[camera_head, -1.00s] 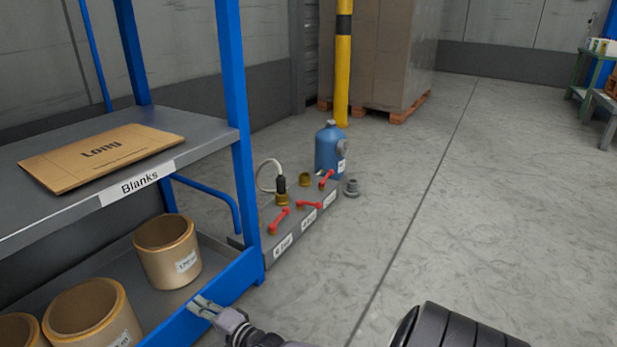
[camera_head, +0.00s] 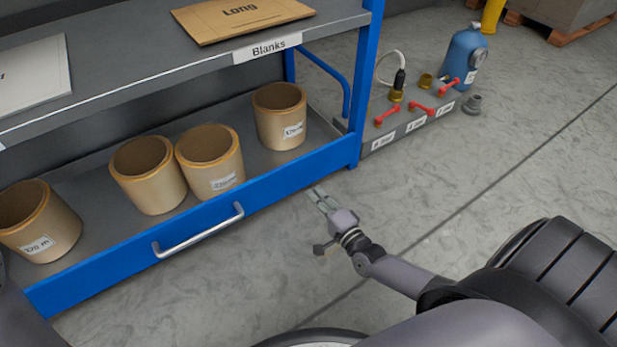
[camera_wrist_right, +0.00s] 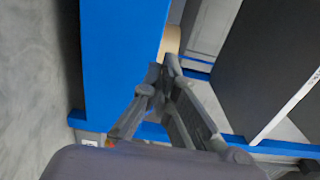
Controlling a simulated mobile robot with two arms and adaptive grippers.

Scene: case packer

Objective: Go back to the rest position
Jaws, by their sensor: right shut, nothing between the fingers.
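My right gripper (camera_head: 318,196) is shut and empty in the head view. It is over the floor just in front of the blue shelf's lower right part. In the right wrist view its fingers (camera_wrist_right: 164,68) meet at the tips with nothing between them, and the blue frame (camera_wrist_right: 125,55) of the shelf shows beyond. My right arm (camera_head: 395,272) reaches in from the lower right. My left gripper is not in view.
The blue rack has an open lower drawer with a handle (camera_head: 198,232) and several tan rolls (camera_head: 280,118). Its upper shelf holds a "Long" blank (camera_head: 243,18) and a white sheet (camera_head: 28,75). A valve manifold (camera_head: 408,128) and blue bottle (camera_head: 463,62) stand right of it. The floor (camera_head: 440,200) ahead is clear.

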